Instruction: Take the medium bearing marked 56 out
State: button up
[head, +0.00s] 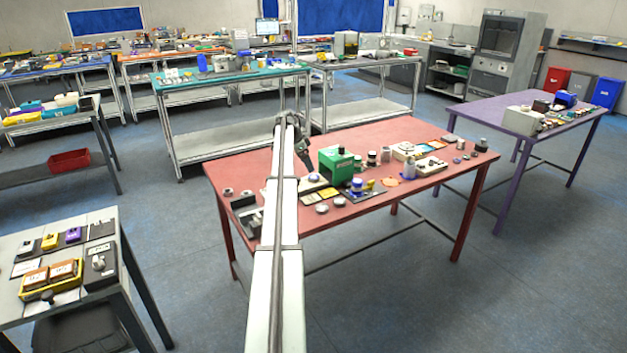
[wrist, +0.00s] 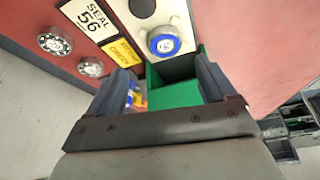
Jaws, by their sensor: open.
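In the wrist view, a card reading "SEAL 56" (wrist: 90,18) lies on the red table beside a yellow card (wrist: 121,52). Two round metal bearings (wrist: 55,43) (wrist: 91,67) lie left of the cards. A round part with a blue ring (wrist: 164,42) sits on a white plate (wrist: 182,15); its marking is too small to read. A green box (wrist: 176,95) lies below, partly between my fingers; it also shows in the head view (head: 336,166). My gripper (wrist: 163,68) is open, with nothing seen held. I cannot tell which bearing is marked 56.
The red table (head: 243,173) holds several small parts, crowding its middle and right. Two silver discs (head: 321,208) (head: 339,201) lie near its front edge. A dark tray (head: 245,215) stands at its left end. The table's far left corner is mostly clear.

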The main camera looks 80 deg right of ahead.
aim_at(315, 176)
jog(key=shift+d+x, duration=0.25)
jog(key=shift+x, duration=1.65)
jog(key=shift+d+x, duration=0.2)
jog(key=shift+x, duration=1.7)
jog(key=shift+r, duration=0.1)
jog(key=c, duration=1.3)
jog(key=shift+c, duration=0.2)
jog(key=shift+r, duration=0.15)
